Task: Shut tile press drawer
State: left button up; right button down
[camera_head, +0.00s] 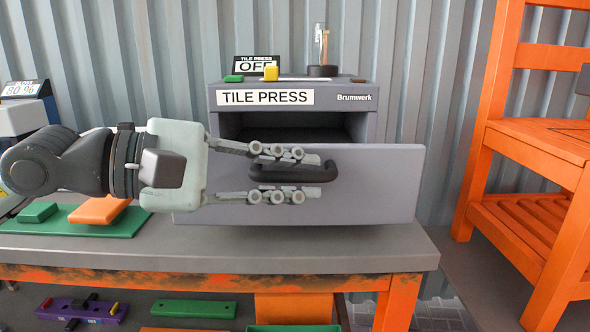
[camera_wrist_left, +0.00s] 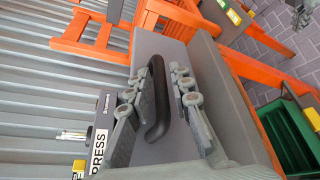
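The tile press (camera_head: 362,122) is a grey cabinet at the back of the bench. Its drawer (camera_head: 385,185) is pulled out, with a dark gap behind the grey front panel. The black bar handle (camera_head: 280,174) is on that front. My left gripper (camera_head: 318,175) is at the handle, one finger above and one below it, spread apart. In the left wrist view the handle (camera_wrist_left: 160,100) lies between the two fingers, with space beside it. A small grey jointed part at that view's top right may be my right gripper (camera_wrist_left: 302,14); its state is unclear.
The grey bench top (camera_head: 300,250) is clear in front of the drawer. A green tile (camera_head: 38,212) and an orange tile (camera_head: 98,210) lie on a green board at left. An orange rack (camera_head: 540,140) stands at right. Small items sit on top of the press.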

pick_arm(q)
jog(key=shift+d, duration=0.1)
jog(key=shift+c, duration=0.3)
grip_shut()
jog(key=shift+w, duration=0.1)
